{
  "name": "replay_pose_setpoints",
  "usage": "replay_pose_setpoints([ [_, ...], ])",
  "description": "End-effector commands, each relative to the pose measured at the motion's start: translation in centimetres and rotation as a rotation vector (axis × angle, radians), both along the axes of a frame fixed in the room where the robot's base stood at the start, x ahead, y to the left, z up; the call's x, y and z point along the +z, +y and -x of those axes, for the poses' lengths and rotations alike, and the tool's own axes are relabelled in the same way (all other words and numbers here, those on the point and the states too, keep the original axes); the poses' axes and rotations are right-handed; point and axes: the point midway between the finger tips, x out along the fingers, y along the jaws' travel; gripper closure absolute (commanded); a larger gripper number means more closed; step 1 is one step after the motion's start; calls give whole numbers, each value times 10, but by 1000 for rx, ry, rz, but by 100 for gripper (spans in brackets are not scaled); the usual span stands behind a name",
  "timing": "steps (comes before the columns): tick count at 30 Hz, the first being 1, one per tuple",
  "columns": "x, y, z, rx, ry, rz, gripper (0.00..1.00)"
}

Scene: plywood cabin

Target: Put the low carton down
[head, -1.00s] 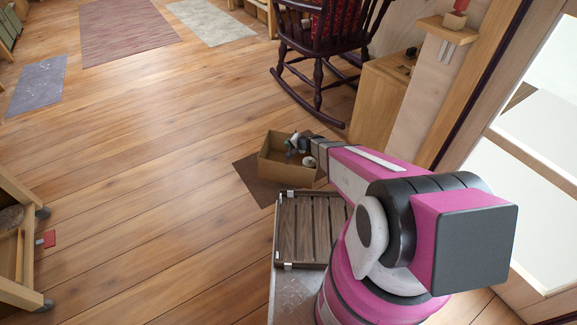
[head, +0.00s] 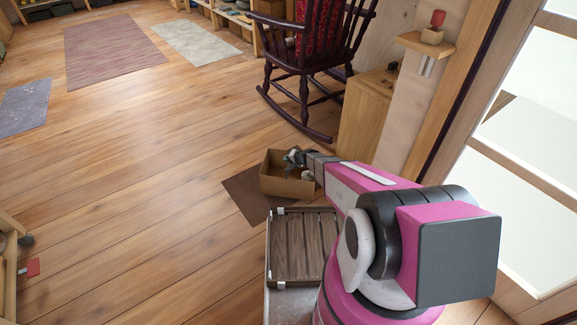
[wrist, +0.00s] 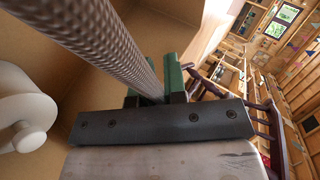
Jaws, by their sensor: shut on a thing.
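The low carton (head: 288,184) is an open brown cardboard box beyond the end of my arm, overlapping the dark mat in the head view. Grey things show at its far right side, partly hidden by my gripper (head: 303,160). In the wrist view my gripper (wrist: 160,84), with green fingers, is shut at the carton's wall; the exact grip is hidden. I cannot tell whether the carton touches the floor.
The dark brown mat (head: 242,194) lies left of and under the carton in the picture. A dark slatted panel (head: 300,250) is in front. A rocking chair (head: 310,70) and a wooden cabinet (head: 367,120) stand behind right. The floor to the left is open.

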Motion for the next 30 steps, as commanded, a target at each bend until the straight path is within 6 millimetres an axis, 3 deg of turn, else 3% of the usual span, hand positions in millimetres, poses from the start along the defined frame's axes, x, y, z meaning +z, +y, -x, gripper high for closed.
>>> replay_pose_setpoints([
  [7, -10, -4, -4, -1, 1, -2, 100],
  [15, -42, -4, -4, -1, 1, -2, 100],
  [24, -43, -4, -3, -1, -1, -2, 100],
  [27, -43, -4, -3, -1, 0, -1, 62],
  [30, -43, -4, -3, -1, 0, -1, 62],
])
